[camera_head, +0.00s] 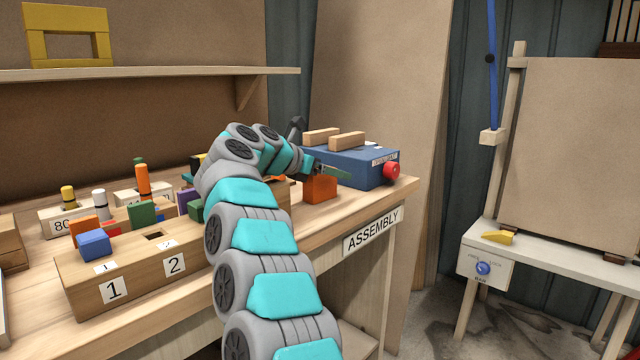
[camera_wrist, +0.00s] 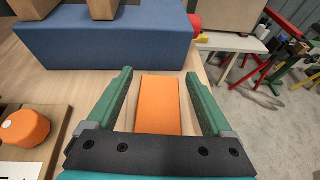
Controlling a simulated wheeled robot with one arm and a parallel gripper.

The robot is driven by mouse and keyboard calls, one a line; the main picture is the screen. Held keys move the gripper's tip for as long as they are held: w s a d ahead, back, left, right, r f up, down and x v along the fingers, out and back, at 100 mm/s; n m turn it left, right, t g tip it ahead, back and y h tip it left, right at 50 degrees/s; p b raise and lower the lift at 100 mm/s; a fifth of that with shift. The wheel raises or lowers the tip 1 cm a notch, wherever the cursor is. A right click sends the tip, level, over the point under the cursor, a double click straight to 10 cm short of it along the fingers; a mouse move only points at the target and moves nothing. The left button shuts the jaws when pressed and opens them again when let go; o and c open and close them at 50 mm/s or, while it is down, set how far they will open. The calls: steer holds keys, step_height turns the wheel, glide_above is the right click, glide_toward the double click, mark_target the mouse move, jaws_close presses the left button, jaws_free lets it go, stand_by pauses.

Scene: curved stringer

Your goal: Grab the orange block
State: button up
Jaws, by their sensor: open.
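The orange block (camera_head: 321,187) sits on the wooden assembly table near its front edge, in front of the blue box. In the wrist view the orange block (camera_wrist: 159,104) lies between the two green fingers of my gripper (camera_wrist: 160,98). The fingers are apart, with a visible gap to the block on each side. In the head view my gripper (camera_head: 318,170) is just above and behind the block, partly hidden by my arm. The block's lower end in the wrist view is hidden by my gripper's dark palm.
The blue box (camera_head: 348,163) with wooden blocks on top and a red button (camera_head: 391,170) stands right behind the block. A wooden holder (camera_head: 140,262) numbered 1 and 2 with coloured blocks is at left. An orange rounded piece (camera_wrist: 26,128) lies left of my gripper.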

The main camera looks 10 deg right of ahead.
jaws_close()
stand_by(0.7)
